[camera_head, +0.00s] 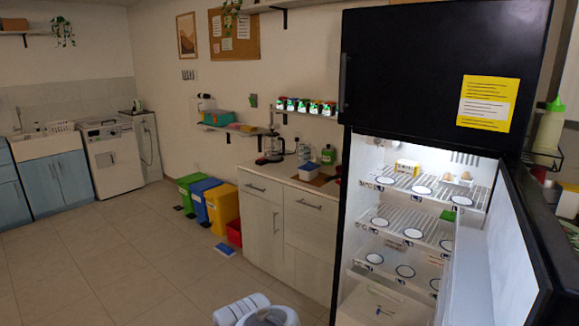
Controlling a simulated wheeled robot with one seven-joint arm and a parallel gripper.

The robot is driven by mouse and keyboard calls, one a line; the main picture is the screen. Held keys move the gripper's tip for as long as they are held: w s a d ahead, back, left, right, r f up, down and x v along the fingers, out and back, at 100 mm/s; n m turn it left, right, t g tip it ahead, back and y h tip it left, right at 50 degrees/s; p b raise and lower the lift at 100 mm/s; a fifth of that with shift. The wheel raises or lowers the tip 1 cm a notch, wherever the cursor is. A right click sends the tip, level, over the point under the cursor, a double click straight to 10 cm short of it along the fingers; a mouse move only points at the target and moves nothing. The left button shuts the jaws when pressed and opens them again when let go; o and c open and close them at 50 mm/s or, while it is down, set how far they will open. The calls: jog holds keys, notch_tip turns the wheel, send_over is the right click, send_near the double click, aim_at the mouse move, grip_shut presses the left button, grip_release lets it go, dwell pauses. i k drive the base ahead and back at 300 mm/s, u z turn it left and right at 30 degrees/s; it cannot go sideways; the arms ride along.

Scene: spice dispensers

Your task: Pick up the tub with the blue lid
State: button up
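A row of several small tubs (303,106) stands on a narrow wall shelf above the counter, left of the fridge. They have white and green labels and lids of different colours. The tubs are too small here for me to tell surely which lid is blue. White rounded parts of my own arm show at the bottom edge, well below and in front of the shelf. My gripper's fingers are not in view.
A black fridge (430,75) stands open at right, with round white plates on its lit shelves. A counter (290,195) below the tubs holds a coffee maker (273,146) and bottles. Coloured bins (222,205) stand left of it. The tiled floor at left is mostly clear.

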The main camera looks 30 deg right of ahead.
aim_at(303, 175)
jog(key=i, duration=1.7)
jog(key=z, duration=0.8)
jog(key=i, duration=1.7)
